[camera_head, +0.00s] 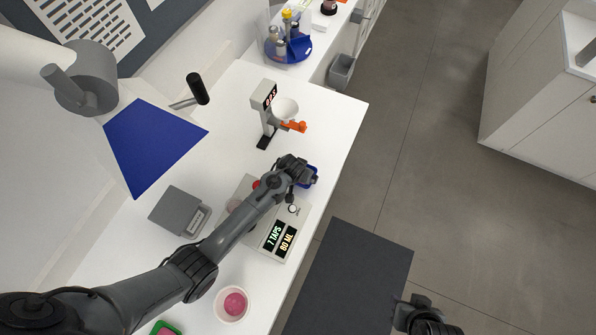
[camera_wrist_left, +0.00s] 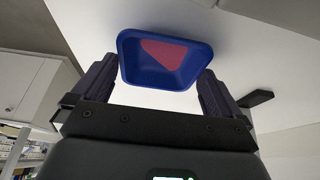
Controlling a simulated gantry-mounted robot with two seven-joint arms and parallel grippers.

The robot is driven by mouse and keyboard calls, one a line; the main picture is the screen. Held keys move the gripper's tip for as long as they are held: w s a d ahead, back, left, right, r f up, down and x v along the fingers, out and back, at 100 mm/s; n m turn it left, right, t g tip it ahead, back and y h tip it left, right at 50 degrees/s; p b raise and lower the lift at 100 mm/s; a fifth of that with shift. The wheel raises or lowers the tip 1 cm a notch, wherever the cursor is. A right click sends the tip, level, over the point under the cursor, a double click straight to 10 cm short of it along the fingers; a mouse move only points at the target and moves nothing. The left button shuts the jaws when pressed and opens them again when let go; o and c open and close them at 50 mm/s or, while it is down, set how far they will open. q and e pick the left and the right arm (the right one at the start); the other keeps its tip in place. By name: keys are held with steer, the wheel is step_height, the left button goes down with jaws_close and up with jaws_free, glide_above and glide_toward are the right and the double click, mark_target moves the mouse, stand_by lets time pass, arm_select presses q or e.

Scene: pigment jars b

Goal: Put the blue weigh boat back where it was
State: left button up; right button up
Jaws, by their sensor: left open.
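The blue weigh boat (camera_head: 312,180) is on the white bench near its right edge, partly hidden by my left gripper (camera_head: 302,174). In the left wrist view, the weigh boat (camera_wrist_left: 131,66) lies between and just beyond the two fingers of my left gripper (camera_wrist_left: 157,68), with a reddish-pink patch inside it. The fingers are apart, and I cannot tell whether either one touches the boat. My right gripper (camera_head: 428,318) is at the bottom right, over the floor; its fingers are too dark to read.
A dark mat (camera_head: 350,275) lies on the floor.

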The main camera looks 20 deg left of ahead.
arm_select(q)
steer(key=v, duration=1.1)
steer(key=shift+s+r, duration=0.15)
steer(key=shift+r, duration=0.1)
